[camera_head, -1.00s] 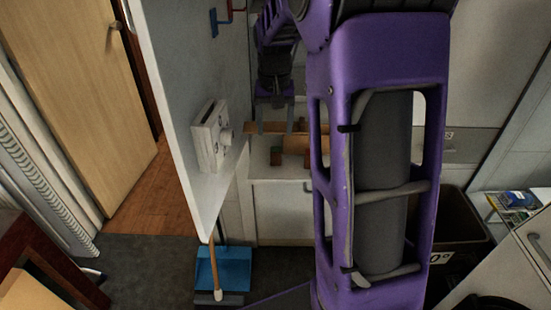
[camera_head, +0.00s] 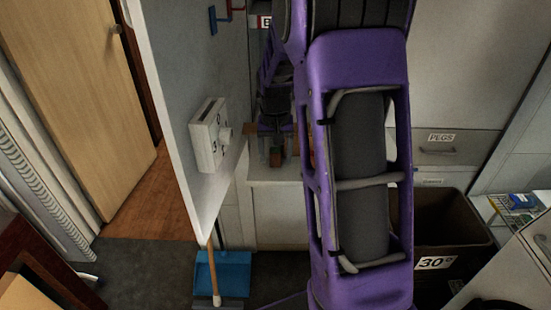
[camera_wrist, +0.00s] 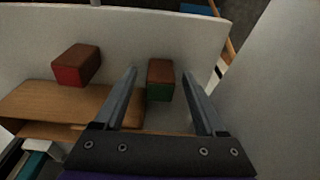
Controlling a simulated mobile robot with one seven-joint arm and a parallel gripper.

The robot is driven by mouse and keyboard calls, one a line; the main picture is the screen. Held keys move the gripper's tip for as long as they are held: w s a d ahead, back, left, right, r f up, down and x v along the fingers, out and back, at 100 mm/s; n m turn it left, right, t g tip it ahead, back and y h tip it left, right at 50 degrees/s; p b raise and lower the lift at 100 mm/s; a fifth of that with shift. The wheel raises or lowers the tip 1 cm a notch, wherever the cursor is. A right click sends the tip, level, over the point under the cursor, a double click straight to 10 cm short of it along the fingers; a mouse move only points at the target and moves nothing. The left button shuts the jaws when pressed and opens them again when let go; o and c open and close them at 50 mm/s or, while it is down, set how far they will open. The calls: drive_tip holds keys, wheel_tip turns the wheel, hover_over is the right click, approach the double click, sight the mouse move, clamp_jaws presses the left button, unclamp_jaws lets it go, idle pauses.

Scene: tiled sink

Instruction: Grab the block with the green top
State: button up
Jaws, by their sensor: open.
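The block with the green face (camera_wrist: 159,92) is brown on its other visible side and stands on a white surface in the wrist view. My gripper (camera_wrist: 158,67) is open, with one finger to each side of this block in the picture. I see a gap on both sides; whether the fingertips are down at the block's height I cannot tell. In the head view, my gripper (camera_head: 276,137) is small and dark, just above the block (camera_head: 277,158), partly covering it.
A brown and red block (camera_wrist: 76,66) stands left of the fingers in the wrist view, by a wooden board (camera_wrist: 70,103). A white panel with a dial box (camera_head: 208,135) rises left of my gripper. My purple arm hides much of the counter (camera_head: 270,173).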

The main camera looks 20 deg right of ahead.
clamp_jaws()
drive_tip(key=shift+r, duration=0.1)
